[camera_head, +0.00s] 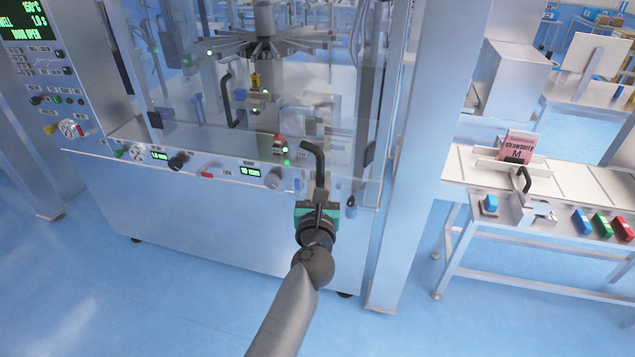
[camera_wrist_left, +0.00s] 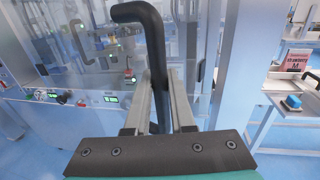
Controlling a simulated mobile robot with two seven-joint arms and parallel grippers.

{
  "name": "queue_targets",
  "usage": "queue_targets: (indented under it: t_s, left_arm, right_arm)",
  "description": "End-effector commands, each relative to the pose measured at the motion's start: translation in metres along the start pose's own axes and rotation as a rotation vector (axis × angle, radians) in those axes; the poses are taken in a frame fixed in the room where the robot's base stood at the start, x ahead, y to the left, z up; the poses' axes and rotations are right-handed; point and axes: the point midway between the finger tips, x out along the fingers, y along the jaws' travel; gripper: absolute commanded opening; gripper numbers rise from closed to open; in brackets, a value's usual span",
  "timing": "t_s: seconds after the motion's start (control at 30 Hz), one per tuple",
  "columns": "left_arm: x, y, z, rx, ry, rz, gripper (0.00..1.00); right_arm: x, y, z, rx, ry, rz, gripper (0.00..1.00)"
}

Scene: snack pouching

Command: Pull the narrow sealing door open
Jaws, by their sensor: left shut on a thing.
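The clear sealing door (camera_head: 345,150) is on the front of the metal machine, with a black bent handle (camera_head: 313,160) near its right side. My left gripper (camera_head: 319,196) comes up from below and is shut on the lower part of this handle. In the left wrist view the handle (camera_wrist_left: 151,45) rises between the two fingers of the gripper (camera_wrist_left: 158,95) and bends left at its top. The clear panel is hard to make out, so I cannot tell how far the door stands open. My right gripper is not in view.
A control panel (camera_head: 60,80) reading "DOOR OPEN" is at the left. A second black handle (camera_head: 226,100) shows behind the clear panels. A metal post (camera_head: 395,170) stands to the right, then a white bench (camera_head: 455,165) with a strawberry pouch (camera_head: 516,146). The floor in front is clear.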

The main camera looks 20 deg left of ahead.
Motion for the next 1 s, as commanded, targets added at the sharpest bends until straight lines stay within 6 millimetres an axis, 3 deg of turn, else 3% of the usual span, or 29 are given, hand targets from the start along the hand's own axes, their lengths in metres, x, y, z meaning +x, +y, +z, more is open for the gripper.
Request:
queue_targets:
  t_s: [0.3, 0.33, 0.6, 1.0]
  left_arm:
    - [0.0011, -0.0015, 0.0038, -0.002, -0.007, -0.003, 0.0]
    - [0.0011, -0.0015, 0.0038, -0.002, -0.007, -0.003, 0.23]
    - [0.0005, -0.0006, 0.0019, -0.001, -0.004, -0.001, 0.52]
    - [0.0003, 0.0, 0.011, -0.003, -0.002, 0.001, 0.52]
  right_arm:
    - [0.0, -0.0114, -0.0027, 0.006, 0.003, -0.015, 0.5]
    - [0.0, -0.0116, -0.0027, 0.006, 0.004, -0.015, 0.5]
    - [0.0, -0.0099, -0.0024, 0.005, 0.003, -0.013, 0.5]
    - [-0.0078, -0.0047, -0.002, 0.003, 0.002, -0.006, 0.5]
